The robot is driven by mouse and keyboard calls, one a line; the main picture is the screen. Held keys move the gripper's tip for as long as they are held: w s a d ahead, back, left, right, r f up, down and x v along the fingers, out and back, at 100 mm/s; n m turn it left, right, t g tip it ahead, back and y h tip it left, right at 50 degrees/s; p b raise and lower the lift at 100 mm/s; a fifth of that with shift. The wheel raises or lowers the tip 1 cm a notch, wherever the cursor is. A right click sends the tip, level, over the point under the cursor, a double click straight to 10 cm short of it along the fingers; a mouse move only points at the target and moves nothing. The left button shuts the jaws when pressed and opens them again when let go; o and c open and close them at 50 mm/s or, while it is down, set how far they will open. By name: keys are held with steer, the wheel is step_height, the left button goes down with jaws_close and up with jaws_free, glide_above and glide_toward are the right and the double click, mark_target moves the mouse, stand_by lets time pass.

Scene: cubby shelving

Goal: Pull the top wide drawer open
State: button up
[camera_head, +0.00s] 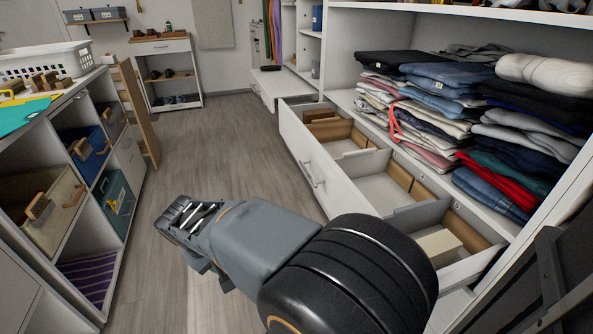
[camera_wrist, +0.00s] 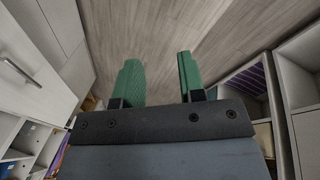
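A wide white drawer (camera_head: 305,160) below the folded-clothes shelf stands pulled out, showing its divided inside. Its bar handle (camera_head: 312,175) is on the front face. In the wrist view, a white front with a bar handle (camera_wrist: 18,72) shows at the left edge. My gripper (camera_head: 188,217) is over the floor, to the left of the drawer front and apart from the handle. In the wrist view, its two green fingers (camera_wrist: 160,78) are spread with only wooden floor between them.
Folded clothes (camera_head: 440,100) are stacked on the shelf above the drawer. A further white drawer (camera_head: 275,86) juts out beyond. At the left stands a cubby unit with bins (camera_head: 48,205) and a white basket (camera_head: 45,62) on top. The floor aisle (camera_head: 215,135) between is clear.

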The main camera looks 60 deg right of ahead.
steer(key=w+d+m+g+h+p, duration=0.1)
steer(key=d+g+h, duration=0.15)
steer(key=d, duration=0.55)
steer(key=w+d+m+g+h, duration=0.15)
steer(key=d+h, duration=0.25)
steer(key=d, duration=0.4)
steer(key=h, duration=0.5)
glide_toward(308, 172)
steer(key=shift+h, duration=0.25)
steer(key=x, duration=0.3)
steer(key=b+x, duration=0.1)
steer(key=x, duration=0.2)
steer(key=f+b+x, duration=0.1)
steer(key=x, duration=0.3)
steer(key=shift+a, duration=0.15)
jaws_close()
